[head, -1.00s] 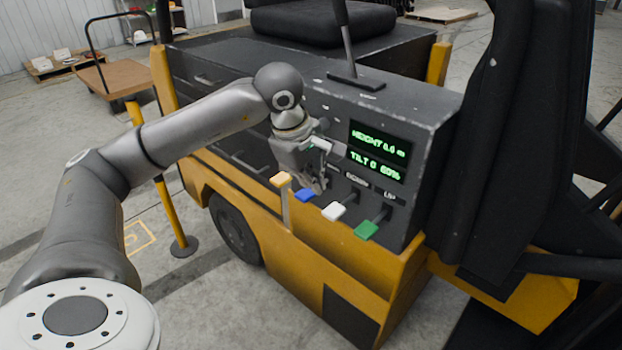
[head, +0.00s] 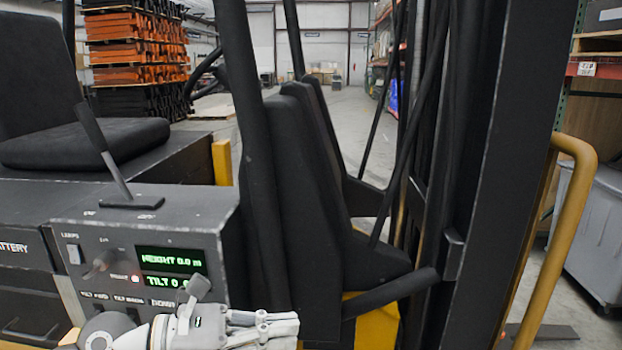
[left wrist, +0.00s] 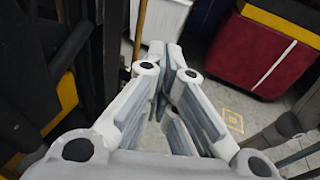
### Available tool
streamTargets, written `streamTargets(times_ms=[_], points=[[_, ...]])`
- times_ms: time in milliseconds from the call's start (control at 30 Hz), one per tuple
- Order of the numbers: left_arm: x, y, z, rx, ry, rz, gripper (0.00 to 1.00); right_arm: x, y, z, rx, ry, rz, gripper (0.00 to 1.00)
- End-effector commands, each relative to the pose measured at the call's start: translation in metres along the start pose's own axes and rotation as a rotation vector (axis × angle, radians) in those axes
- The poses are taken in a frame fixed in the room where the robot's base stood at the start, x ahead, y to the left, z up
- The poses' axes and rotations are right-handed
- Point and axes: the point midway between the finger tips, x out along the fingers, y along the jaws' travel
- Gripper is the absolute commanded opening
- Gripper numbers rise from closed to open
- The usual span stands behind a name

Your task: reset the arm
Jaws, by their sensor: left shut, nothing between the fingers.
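My left gripper (head: 290,324) is at the bottom of the head view, in front of the truck's dark control panel (head: 97,220). It points right, and its fingers are together with nothing between them. In the left wrist view the gripper (left wrist: 166,60) reaches forward over the floor and touches nothing that I can see. The panel's green display (head: 172,262) reads height 0.0 m, with the tilt line partly covered by my gripper and wrist. The coloured levers do not show in the head view. My right gripper is not in view.
The black mast (head: 497,170) and a yellow bar (head: 560,230) stand to the right. A grey bin (head: 587,225) is at the far right. In the left wrist view a red tote (left wrist: 258,50) with a white strap is at upper right.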

Motion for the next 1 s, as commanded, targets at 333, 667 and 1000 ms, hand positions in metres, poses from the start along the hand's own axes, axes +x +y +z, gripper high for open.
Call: streamTargets(times_ms=[333, 667, 1000], points=[[-0.033, 0.042, 0.058, -0.874, -0.803, 0.180, 0.00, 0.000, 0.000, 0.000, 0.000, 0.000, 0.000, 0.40], [-0.117, 0.093, -0.086, -1.794, -1.389, 0.591, 0.00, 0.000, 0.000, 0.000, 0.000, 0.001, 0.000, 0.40], [-0.154, -0.018, -0.284, 2.253, 1.523, -1.122, 0.00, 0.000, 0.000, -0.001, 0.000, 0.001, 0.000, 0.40]])
